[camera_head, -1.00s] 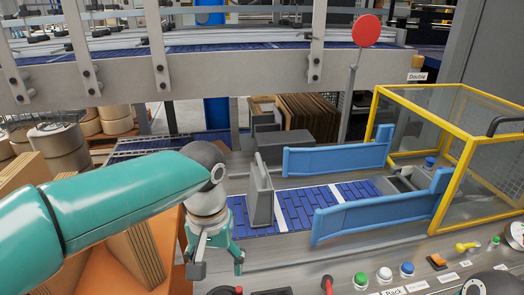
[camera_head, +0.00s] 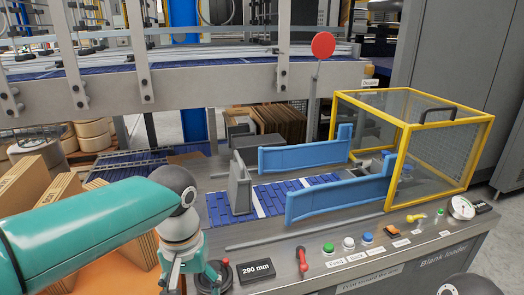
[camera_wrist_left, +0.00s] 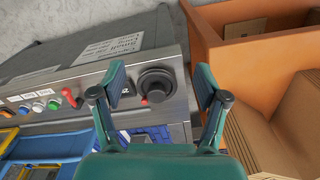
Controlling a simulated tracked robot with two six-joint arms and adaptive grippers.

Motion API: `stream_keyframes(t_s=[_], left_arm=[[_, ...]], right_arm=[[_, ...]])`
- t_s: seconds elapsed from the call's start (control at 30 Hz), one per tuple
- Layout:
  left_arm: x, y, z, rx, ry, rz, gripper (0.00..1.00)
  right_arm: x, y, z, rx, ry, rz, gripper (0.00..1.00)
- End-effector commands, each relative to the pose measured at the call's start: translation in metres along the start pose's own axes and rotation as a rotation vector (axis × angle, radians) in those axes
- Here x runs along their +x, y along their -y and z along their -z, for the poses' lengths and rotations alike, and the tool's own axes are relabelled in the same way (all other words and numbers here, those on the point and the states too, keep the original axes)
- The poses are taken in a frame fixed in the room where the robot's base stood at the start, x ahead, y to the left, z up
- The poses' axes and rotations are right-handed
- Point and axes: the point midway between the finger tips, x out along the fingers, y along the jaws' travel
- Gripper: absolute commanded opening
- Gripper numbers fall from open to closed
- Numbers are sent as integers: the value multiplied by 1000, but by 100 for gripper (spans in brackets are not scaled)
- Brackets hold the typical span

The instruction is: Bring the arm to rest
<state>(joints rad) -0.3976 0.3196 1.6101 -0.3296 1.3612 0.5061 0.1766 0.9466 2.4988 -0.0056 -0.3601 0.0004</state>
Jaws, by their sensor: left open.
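My left arm, teal with a grey wrist joint, comes in from the left in the head view. Its gripper (camera_head: 192,278) hangs at the bottom edge, pointing down, over the left end of the control panel. The gripper is open, with nothing between its fingers. The left wrist view shows both fingers (camera_wrist_left: 160,82) spread apart, with a black round knob (camera_wrist_left: 157,84) of the panel seen between them. I cannot tell how far the fingertips are from the knob. My right gripper is not in view.
The control panel (camera_head: 440,243) has buttons, a red lever (camera_head: 302,259) and a 290 mm display (camera_head: 256,270). Blue guide rails (camera_head: 305,157) and a yellow-framed guard (camera_head: 411,125) stand behind it.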

Motion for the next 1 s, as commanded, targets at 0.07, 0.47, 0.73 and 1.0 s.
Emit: stream_keyframes(t_s=[0.07,0.47,0.73,1.0], left_arm=[[13,-2,3,10,10,-14,74],[103,-16,11,47,40,-132,74],[199,-20,-25,11,60,-272,74],[267,-9,-107,-118,17,-354,74]], right_arm=[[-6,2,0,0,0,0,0],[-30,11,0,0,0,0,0],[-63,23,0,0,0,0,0],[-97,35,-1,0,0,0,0]])
